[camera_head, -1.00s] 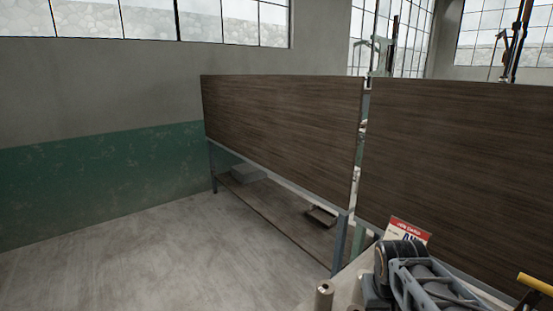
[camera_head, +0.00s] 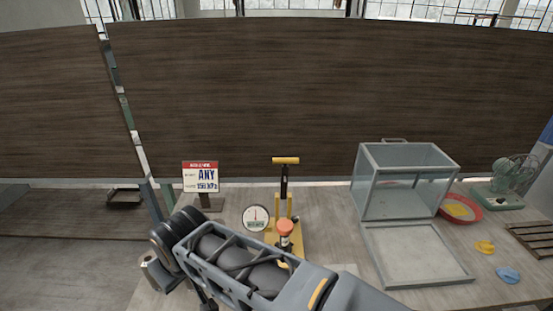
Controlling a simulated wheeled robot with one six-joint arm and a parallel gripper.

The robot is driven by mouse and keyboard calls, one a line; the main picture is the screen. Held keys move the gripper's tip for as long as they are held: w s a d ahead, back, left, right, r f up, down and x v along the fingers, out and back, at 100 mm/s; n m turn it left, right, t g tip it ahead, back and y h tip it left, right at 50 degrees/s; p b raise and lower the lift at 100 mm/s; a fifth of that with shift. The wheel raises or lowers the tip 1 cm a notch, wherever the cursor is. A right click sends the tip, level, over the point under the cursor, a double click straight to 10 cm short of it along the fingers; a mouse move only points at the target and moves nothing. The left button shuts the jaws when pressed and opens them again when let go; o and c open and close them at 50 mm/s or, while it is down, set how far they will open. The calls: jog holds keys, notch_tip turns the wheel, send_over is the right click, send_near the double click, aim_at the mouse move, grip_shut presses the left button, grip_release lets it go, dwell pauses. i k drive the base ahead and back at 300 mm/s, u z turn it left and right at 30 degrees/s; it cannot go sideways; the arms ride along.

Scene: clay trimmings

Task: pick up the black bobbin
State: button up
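I cannot make out a black bobbin anywhere in the head view. My arm reaches across the lower middle of the view, over the front of the table (camera_head: 330,203). Black ribbed rounds show at its left end, and they look like part of my arm. My gripper's fingers are not in view. My arm hides part of the tabletop at the lower left and middle.
A yellow pump (camera_head: 284,200) with a dial gauge (camera_head: 255,218) stands behind my arm. A sign (camera_head: 201,178) stands left of it. A clear case (camera_head: 405,185) has its flap open. A red dish (camera_head: 475,205), a green fan (camera_head: 510,178) and a wooden rack (camera_head: 535,238) stand right.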

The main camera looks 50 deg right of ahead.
aim_at(285, 227)
jog(key=z, duration=2.9)
jog(key=k, duration=1.1)
jog(key=u, duration=1.3)
jog(key=i, duration=0.5)
jog(key=u, duration=0.1)
